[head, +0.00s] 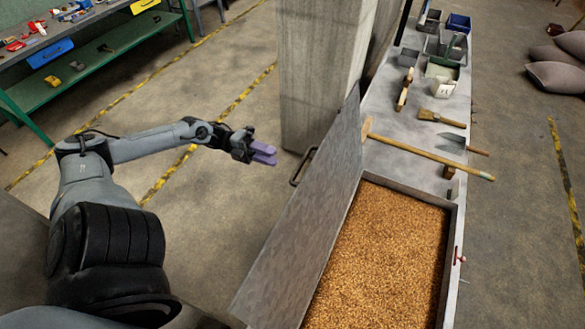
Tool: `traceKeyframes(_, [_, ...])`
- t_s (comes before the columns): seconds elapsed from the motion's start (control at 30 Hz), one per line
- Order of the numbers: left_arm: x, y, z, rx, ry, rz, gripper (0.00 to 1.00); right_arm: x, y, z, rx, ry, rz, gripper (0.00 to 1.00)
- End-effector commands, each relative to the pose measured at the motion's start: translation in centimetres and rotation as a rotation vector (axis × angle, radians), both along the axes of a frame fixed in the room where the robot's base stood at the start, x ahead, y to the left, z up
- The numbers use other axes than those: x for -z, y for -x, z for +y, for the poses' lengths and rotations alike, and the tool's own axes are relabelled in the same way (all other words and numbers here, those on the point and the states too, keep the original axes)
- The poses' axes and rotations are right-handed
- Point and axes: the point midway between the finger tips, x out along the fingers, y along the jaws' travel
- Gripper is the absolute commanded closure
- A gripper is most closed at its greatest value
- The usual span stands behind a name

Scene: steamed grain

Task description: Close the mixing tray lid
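The mixing tray (452,255) is a long metal box filled with golden-brown grain (385,250). Its grey lid (308,215) stands raised along the tray's left side, leaning outward to the left, so the grain is uncovered. A dark bar handle (302,167) sticks out from the lid's left side. My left gripper (264,153), with purple fingers, is in the air to the left of the lid and handle, apart from both. It holds nothing. Its fingers lie close together from this angle, and any gap is hard to judge. My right gripper is not in view.
A long-handled wooden tool (430,156) lies across the bench behind the grain. Beyond it are a brush (440,119), a trowel (462,143) and several bins. A concrete pillar (318,70) stands behind the lid. Floor left of the lid is clear.

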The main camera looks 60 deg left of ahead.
Motion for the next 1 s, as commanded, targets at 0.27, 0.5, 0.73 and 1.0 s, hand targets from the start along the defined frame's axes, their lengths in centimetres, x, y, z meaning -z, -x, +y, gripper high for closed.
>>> traceKeyframes(0.27, [-0.6, -2.5, -3.1, 0.002, 0.002, -0.006, 0.65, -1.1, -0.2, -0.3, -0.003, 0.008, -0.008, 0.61])
traceKeyframes(0.5, [-0.7, -4.8, -6.0, 0.001, 0.001, -0.005, 0.65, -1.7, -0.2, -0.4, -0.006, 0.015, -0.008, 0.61])
traceKeyframes(0.73, [-0.7, -6.1, -7.6, 0.0, 0.001, -0.003, 0.65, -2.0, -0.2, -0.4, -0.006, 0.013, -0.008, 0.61])
traceKeyframes(1.0, [-0.6, -6.3, -8.0, 0.0, -0.001, -0.001, 0.65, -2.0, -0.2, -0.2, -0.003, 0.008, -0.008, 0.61])
